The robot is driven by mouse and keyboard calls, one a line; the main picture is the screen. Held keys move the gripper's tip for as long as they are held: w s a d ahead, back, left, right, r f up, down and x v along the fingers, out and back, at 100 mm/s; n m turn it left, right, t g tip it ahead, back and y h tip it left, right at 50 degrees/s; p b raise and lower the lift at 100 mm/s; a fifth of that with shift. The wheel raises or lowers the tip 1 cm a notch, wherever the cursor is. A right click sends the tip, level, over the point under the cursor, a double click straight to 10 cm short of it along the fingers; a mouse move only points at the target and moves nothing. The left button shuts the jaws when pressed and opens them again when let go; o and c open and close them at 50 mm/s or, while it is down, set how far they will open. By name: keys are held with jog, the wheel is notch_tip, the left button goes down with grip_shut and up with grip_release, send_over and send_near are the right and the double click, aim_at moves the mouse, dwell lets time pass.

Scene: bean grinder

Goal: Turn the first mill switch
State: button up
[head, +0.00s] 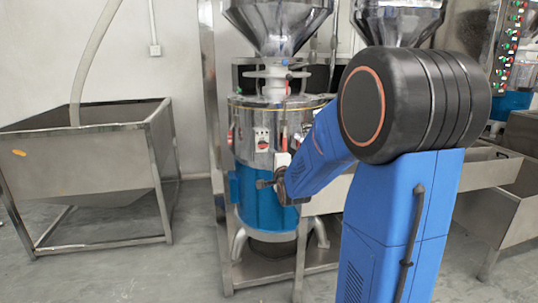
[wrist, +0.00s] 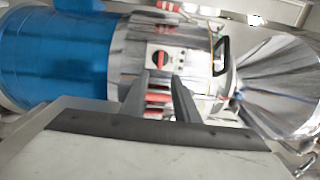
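The first mill (head: 262,205) has a blue lower drum, a shiny metal upper body and a steel funnel on top. Its switch (head: 262,139) is a red knob on a pale plate on the metal body. In the wrist view the mill lies sideways, and the red switch (wrist: 159,58) shows just beyond the fingertips. My gripper (wrist: 158,82) is open and empty, its two dark fingers apart with red-and-white labels on the mill visible between them. In the head view my gripper (head: 266,183) is in front of the mill, lower in the picture than the switch. I see no contact with the switch.
A steel hopper bin (head: 85,150) stands on the left. A second funnel (head: 400,20) is partly hidden behind my arm. A control panel (head: 509,45) with several buttons is at the upper right. Steel frame posts (head: 214,150) stand beside the mill. Some floor at left is clear.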

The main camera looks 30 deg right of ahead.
jog(key=v, duration=0.7)
dwell(0.5)
jog(key=s+a+f+n+g+y, duration=0.1)
jog(key=s+a+f+n+g, duration=0.2)
jog(key=s+a+n, duration=0.3)
jog(key=s+a+f+n+g+y, duration=0.2)
jog(key=s+a+n+g, duration=0.3)
jog(key=s, duration=1.2)
jog(key=s+a+f+n+g+y, duration=0.2)
jog(key=s+a+f+n+g, duration=0.2)
jog(key=s+a+n, duration=0.3)
jog(key=s+n, duration=0.3)
jog(key=s, duration=0.2)
jog(key=shift+g, duration=0.3)
jog(key=shift+f, duration=0.1)
